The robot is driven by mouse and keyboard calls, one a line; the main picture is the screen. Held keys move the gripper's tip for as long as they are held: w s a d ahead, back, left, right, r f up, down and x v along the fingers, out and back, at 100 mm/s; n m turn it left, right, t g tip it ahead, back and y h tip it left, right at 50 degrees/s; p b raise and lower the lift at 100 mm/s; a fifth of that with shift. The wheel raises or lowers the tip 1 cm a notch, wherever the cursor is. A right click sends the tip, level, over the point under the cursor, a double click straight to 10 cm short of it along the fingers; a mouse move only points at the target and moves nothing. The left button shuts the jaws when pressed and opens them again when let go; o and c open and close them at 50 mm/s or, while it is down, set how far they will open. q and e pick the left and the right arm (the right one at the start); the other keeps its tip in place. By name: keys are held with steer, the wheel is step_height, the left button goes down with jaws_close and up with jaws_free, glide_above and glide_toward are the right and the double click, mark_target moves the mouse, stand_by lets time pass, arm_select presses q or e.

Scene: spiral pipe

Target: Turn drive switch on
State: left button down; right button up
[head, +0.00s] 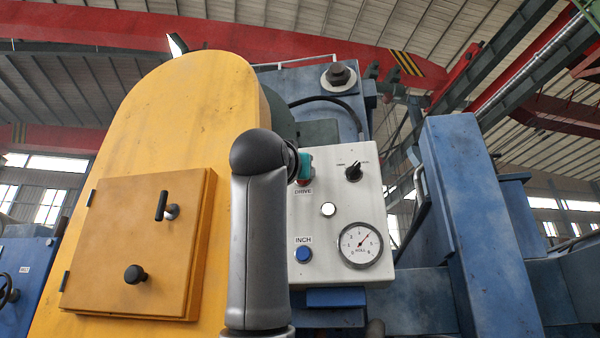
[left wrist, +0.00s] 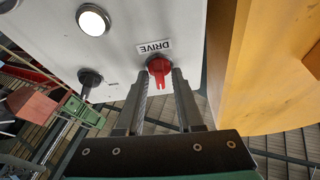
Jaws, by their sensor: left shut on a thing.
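The red drive switch (left wrist: 159,70) is on the white control panel (head: 335,222), beside the DRIVE label (left wrist: 154,47), which is upside down in the left wrist view. Its narrow handle points away from the label. My left gripper (left wrist: 160,82) is shut on the switch, with one dark finger on each side. In the head view my grey arm stands in front of the panel's left edge and hides most of the gripper and switch. My right gripper is in neither view.
The panel also has a black selector knob (head: 353,172), a white round button (head: 328,209), a blue INCH button (head: 303,254) and a dial gauge (head: 360,244). A yellow housing (head: 190,110) stands close at the left. A blue machine column (head: 475,220) stands at the right.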

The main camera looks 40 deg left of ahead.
arm_select(q)
steer(key=shift+a+r+m+t+h+p, duration=0.1)
steer(key=shift+m+h+p, duration=0.6)
steer(key=shift+m, duration=1.05)
steer(key=shift+d+f+m+t+h+p, duration=0.1)
steer(key=shift+m+h+p, duration=0.15)
steer(key=shift+m+h, duration=1.2)
steer(key=shift+a+r+m+t+h+p, duration=0.1)
steer(key=shift+m+h+p, duration=0.45)
steer(key=shift+m, duration=1.55)
steer(key=c, duration=0.9)
jaws_free()
steer(key=shift+s, duration=0.1)
steer(key=b+v, duration=0.4)
steer(key=v, duration=1.1)
